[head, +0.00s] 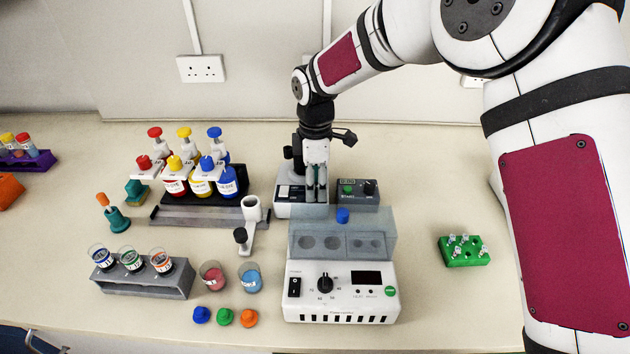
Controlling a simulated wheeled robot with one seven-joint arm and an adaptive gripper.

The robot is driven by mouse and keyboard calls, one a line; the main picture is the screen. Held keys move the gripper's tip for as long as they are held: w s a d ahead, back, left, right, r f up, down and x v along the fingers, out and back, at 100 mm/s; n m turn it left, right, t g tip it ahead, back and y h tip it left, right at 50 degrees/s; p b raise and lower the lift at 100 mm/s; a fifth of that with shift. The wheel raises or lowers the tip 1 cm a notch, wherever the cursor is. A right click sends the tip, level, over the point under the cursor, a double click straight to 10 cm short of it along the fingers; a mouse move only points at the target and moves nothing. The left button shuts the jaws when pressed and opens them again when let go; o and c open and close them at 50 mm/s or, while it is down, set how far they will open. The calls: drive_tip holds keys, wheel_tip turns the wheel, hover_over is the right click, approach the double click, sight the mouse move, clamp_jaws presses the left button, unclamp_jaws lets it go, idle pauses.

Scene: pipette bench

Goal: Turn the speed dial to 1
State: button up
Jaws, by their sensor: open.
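My gripper (317,186) points down at the back middle of the bench, in front of a small dark device and just left of its control panel. It is open, and I see nothing between its fingers. A grey control panel (357,198) carries a green START button (347,188) and a small black knob (369,187). The front white instrument (342,310) has a larger black dial (325,283) with numbers around it. The markings on the small knob are too small to read, so I cannot tell its setting. My gripper touches neither dial as far as I can see.
A bottle rack (232,187) stands left of my gripper. A clear lid (343,246) with a blue knob stands over the front instrument. A grey tube holder (150,283), beakers (213,275) and coloured caps (225,317) lie front left. A green rack (463,251) stands right, with bare bench around it.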

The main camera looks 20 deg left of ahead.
clamp_jaws()
drive_tip(key=shift+m, duration=0.3)
drive_tip(key=m+b, duration=0.1)
drive_tip(key=m, duration=0.3)
drive_tip(key=m+b, duration=0.1)
drive_tip(key=m, duration=0.4)
drive_tip(key=shift+m, duration=0.4)
drive_tip(key=m, duration=0.4)
drive_tip(key=shift+m+p, duration=0.55)
drive_tip(key=shift+m, duration=2.15)
